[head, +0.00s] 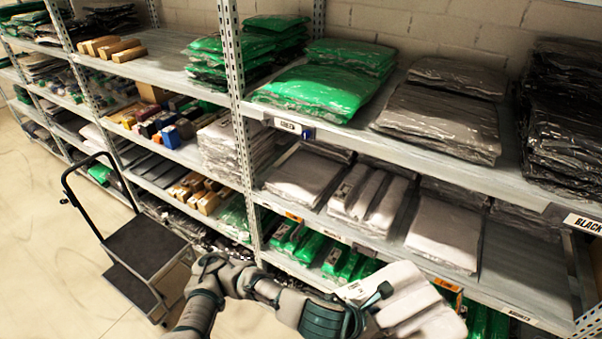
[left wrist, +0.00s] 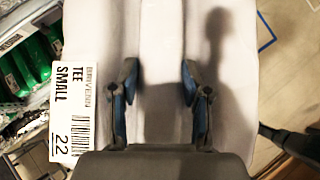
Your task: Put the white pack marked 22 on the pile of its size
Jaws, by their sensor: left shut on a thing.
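My left gripper (head: 378,296) is shut on a white pack (head: 425,312), which it holds in front of the shelving at the lower right of the head view. In the left wrist view the pack (left wrist: 160,40) fills the middle between and beyond the fingers (left wrist: 160,82). Its label (left wrist: 72,110) reads TEE SMALL 22. White piles lie on the middle shelf: a left pile (head: 303,178), a middle pile (head: 368,195) with folds and a label showing, and a right pile (head: 443,232). I cannot read the sizes on their shelf tags. My right gripper is not in view.
Green packs (head: 325,88), grey packs (head: 440,115) and black packs (head: 562,120) fill the upper shelf (head: 365,145) above the white piles. A bare stretch of middle shelf (head: 520,275) lies right of them.

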